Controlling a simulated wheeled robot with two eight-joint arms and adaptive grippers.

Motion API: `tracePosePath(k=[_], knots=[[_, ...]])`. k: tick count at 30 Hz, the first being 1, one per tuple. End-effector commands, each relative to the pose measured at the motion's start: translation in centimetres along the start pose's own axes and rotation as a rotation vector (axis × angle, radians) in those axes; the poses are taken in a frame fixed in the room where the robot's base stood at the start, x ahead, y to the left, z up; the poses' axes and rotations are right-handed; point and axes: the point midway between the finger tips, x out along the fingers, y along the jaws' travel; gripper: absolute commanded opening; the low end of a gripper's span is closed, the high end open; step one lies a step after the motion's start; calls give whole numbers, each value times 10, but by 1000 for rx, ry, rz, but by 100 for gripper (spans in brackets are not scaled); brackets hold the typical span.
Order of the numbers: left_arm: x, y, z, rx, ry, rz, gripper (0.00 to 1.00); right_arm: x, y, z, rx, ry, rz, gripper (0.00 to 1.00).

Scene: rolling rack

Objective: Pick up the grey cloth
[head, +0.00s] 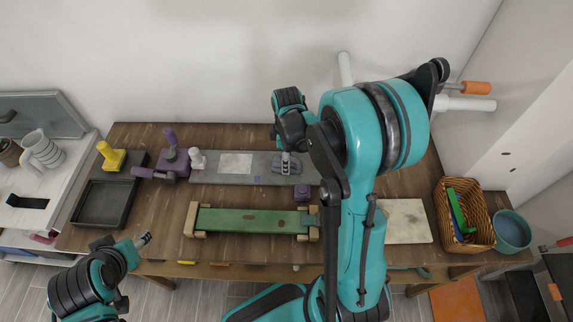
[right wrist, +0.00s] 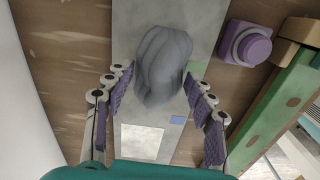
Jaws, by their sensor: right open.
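The grey cloth (head: 295,167) lies as a crumpled, folded lump on a long grey board (head: 222,180) toward the back of the wooden table. In the right wrist view the cloth (right wrist: 162,62) shows clearly near the top middle. My right gripper (right wrist: 158,78) is open, with one purple-padded finger on either side of the cloth's near part. I cannot tell whether the fingers touch it. In the head view my right arm reaches over the table and partly hides the cloth. My left gripper (head: 143,240) is at the table's front left, away from the cloth, and its opening is unclear.
A purple block (head: 302,193) sits beside the board. A green bar on wooden blocks (head: 250,221) lies in front. Purple and yellow tools and a black tray (head: 101,203) are at left. A wicker basket (head: 476,210) and teal bowl (head: 512,231) stand at right.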

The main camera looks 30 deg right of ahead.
Motion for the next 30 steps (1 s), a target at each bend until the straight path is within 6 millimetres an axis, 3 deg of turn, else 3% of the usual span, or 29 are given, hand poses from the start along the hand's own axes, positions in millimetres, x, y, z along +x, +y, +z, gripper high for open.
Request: tracePosePath(k=[6,12,13,23,30], knots=[[0,0,0,0,0,0,51,0,0,0,0,0,0,55],[0,0,0,0,0,0,51,0,0,0,0,0,0,2],[0,0,0,0,0,0,51,0,0,0,0,0,0,0],[-2,0,-2,0,0,0,51,-5,0,0,0,0,0,0],[-14,0,-10,0,0,0,51,-51,0,0,0,0,0,0]])
